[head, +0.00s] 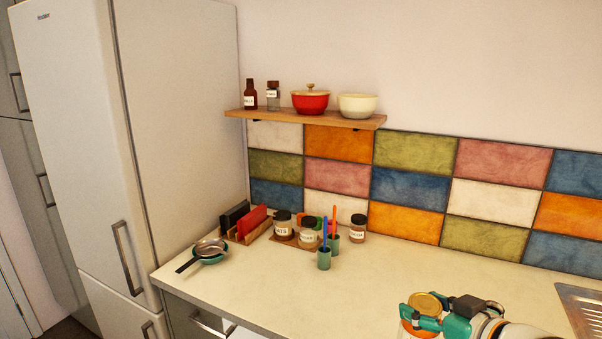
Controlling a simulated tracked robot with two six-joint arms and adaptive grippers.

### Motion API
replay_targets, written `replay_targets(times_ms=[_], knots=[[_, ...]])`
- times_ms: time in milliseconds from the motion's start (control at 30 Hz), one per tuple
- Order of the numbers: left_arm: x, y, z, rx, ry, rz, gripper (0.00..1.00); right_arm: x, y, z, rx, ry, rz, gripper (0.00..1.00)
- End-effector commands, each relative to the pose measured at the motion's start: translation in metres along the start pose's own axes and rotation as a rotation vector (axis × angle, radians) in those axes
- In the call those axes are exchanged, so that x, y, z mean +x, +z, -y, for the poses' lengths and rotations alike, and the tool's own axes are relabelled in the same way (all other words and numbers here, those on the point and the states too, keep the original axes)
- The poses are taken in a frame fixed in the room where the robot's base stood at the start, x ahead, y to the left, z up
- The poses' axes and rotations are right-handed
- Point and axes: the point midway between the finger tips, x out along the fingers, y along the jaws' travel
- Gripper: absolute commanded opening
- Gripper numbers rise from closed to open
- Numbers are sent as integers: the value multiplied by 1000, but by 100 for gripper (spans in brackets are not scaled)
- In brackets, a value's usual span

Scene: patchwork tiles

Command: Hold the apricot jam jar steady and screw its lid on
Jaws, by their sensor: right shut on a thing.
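My right gripper (430,317), with teal fingers, is at the bottom right, over the front of the counter. It is shut on the apricot jam jar (406,329), of which only a little orange shows beneath the fingers before the frame edge cuts it off. A round gold lid (425,303) shows at the top of the jar, just above the fingers. I cannot tell whether it is loose or tight. My left gripper is not in view.
The pale counter (470,270) is clear in the middle. Behind stand labelled jars (308,233), cups with brushes (324,258), a rack (246,228) and a pan on a bowl (207,250). A sink (585,305) is at right, a shelf (300,117) above, a fridge (130,130) at left.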

Motion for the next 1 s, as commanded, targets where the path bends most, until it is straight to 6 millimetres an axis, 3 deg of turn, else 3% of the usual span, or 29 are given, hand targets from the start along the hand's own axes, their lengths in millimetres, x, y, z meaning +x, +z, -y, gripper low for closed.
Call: replay_targets(times_ms=[467,667,800,900,1000], knots=[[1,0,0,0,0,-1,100,51,37,73,-50,-133,3,0],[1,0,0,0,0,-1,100,81,71,138,-75,-195,8,0],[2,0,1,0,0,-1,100,103,101,202,-95,-233,9,0],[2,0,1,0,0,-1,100,115,118,234,-97,-226,7,0],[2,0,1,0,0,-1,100,126,132,252,-83,-193,5,0]])
